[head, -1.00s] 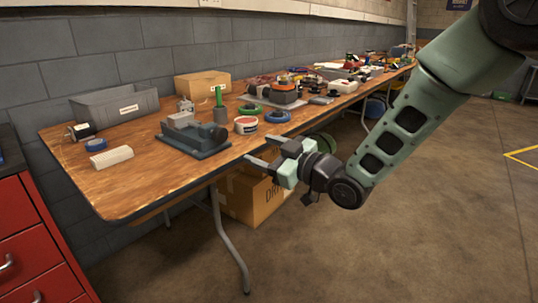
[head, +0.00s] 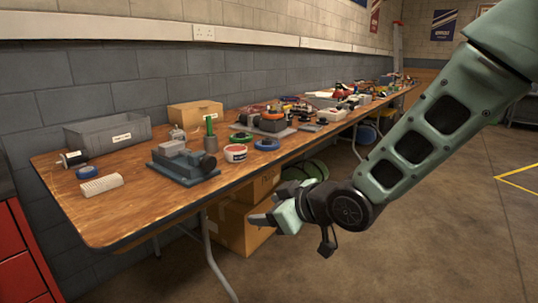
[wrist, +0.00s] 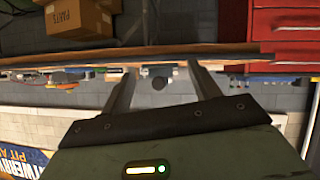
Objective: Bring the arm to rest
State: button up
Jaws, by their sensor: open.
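My gripper (head: 268,205) is in front of the workbench's front edge in the head view, below the level of the tabletop, with a cardboard box behind it. In the wrist view my gripper (wrist: 158,80) shows two fingers spread apart with nothing between them. The wrist picture looks upside down, with the table edge crossing above the fingertips. My arm comes down from the upper right of the head view.
A long wooden workbench (head: 120,215) carries a grey bin (head: 108,133), a vise (head: 183,163), a small box (head: 195,113) and several tools. A cardboard box (head: 236,228) stands under it. A red cabinet (head: 20,255) is at left. Floor at right is clear.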

jog(key=s+d+f+m+g+h, duration=0.1)
jog(key=s+d+g+h, duration=0.3)
jog(key=s, duration=0.5)
jog(key=s+d+f+m+g+h, duration=0.1)
jog(key=s+d+m+g, duration=0.1)
jog(key=s+d, duration=0.6)
jog(key=s+d+m+g+h, duration=0.1)
jog(key=s+d+g+h, duration=0.2)
jog(key=s, duration=0.8)
notch_tip(320, 180, up, 27)
jog(key=p, duration=2.7)
jog(key=shift+w+a+f+t+p, duration=0.15)
jog(key=shift+a+t+p, duration=0.15)
jog(key=shift+a+p, duration=0.1)
